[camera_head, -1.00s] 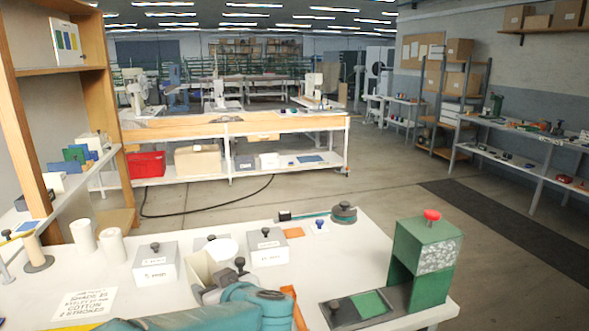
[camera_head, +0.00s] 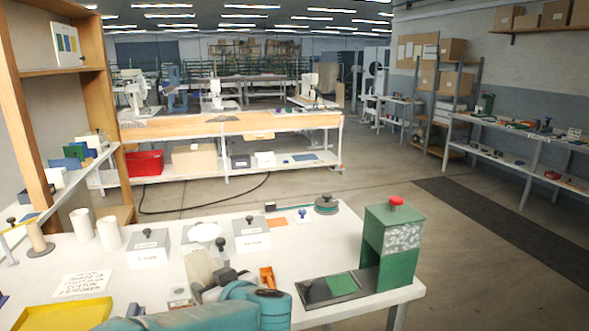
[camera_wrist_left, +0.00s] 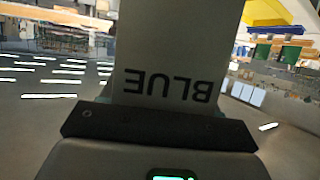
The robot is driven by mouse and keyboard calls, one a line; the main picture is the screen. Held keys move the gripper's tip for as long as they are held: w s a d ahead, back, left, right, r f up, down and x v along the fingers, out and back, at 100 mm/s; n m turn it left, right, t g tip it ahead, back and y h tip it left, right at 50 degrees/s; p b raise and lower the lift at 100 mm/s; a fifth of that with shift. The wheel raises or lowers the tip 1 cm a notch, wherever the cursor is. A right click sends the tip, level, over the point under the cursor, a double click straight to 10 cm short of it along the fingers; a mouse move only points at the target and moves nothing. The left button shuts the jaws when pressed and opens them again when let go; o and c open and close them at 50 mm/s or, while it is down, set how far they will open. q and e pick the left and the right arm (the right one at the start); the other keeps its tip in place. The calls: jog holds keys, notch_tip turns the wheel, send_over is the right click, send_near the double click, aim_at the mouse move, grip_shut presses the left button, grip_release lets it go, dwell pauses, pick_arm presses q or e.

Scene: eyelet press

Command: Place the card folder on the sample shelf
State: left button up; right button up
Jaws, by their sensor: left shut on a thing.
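My left gripper (camera_head: 212,286) is low in the middle of the head view, above the white table. It is shut on a pale, flat piece, which I take to be the card folder (camera_head: 199,266). In the left wrist view the folder (camera_wrist_left: 178,45) stands out from the jaws, with the word BLUE upside down on it. Its far end is cut off by the frame. The wooden sample shelf (camera_head: 62,72) stands at the left of the head view. A card with coloured stripes (camera_head: 68,44) stands on its upper board. My right gripper is not in view.
Grey boxes with knobs (camera_head: 149,249), white spools (camera_head: 110,233) and a printed card (camera_head: 82,283) are on the table. A yellow tray (camera_head: 62,315) is at its near left. The green press (camera_head: 392,245) with a red knob stands at the right. Coloured blocks (camera_head: 75,155) sit on the lower shelf.

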pick_arm(q)
jog(key=shift+s, duration=0.35)
jog(key=a+f, duration=0.4)
jog(key=a, duration=1)
jog(key=s+d+f+m+t+h, duration=0.2)
jog(key=s+d+f+m+h, duration=0.5)
jog(key=d+f, duration=0.3)
jog(key=shift+s+d+m+t+h, duration=0.2)
jog(key=shift+s+m+t+h, duration=0.15)
jog(key=shift+s+h, duration=0.35)
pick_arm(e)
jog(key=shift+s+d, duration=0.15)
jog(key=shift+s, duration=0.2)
pick_arm(q)
jog(key=shift+r, duration=0.1)
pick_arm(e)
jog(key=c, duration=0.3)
pick_arm(q)
jog(key=shift+a, duration=0.15)
